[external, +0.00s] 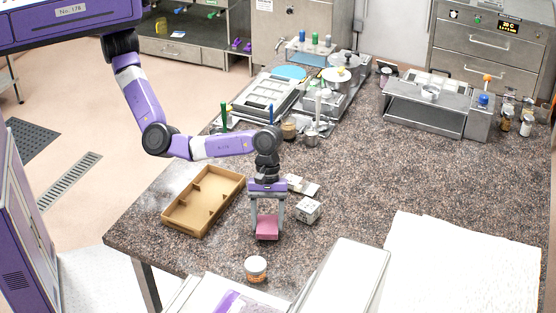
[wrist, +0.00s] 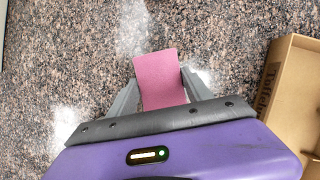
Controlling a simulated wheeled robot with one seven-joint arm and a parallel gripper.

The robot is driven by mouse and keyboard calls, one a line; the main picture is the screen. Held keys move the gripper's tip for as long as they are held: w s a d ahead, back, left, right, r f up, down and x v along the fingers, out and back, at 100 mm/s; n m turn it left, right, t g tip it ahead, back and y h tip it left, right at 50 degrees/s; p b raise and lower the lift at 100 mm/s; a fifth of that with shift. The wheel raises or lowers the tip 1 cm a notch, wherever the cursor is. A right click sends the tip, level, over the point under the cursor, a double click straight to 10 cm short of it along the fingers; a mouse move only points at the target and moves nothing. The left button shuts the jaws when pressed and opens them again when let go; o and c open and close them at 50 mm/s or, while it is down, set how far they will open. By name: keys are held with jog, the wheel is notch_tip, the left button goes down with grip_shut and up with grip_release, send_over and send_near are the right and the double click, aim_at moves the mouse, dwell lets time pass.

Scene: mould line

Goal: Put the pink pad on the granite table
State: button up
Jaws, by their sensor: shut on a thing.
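The pink pad (external: 267,228) is between the two fingers of my gripper (external: 267,222), at the front part of the granite table (external: 165,250). In the wrist view the pad (wrist: 158,78) shows as a flat pink rectangle sticking out between the grey fingers, over the speckled granite (wrist: 60,60). My gripper (wrist: 156,95) is shut on the pad and points down. I cannot tell whether the pad touches the table or hangs just above it.
A cardboard tray (external: 172,214) stands left of my gripper; its edge shows in the wrist view (wrist: 275,90). A jar (external: 256,268) stands in front. White sheets (external: 460,265) lie at the right.

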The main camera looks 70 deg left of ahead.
aim_at(268, 222)
notch_tip(268, 222, up, 18)
jog(key=p, duration=0.1)
jog(key=shift+p, duration=0.35)
jog(key=shift+r, duration=0.1)
jog(key=s+a+f+m+g+y, duration=0.1)
jog(key=a+f+m+y, duration=0.1)
jog(key=m, duration=0.8)
jog(key=s+a+f+m+y, duration=0.1)
jog(key=a+m+y, duration=0.4)
jog(key=m, duration=0.6)
jog(key=shift+a+f+m+g, duration=0.3)
jog(key=shift+a+f+g, duration=0.1)
jog(key=shift+a+f, duration=0.45)
jog(key=shift+s+r, duration=0.1)
jog(key=shift+s, duration=0.1)
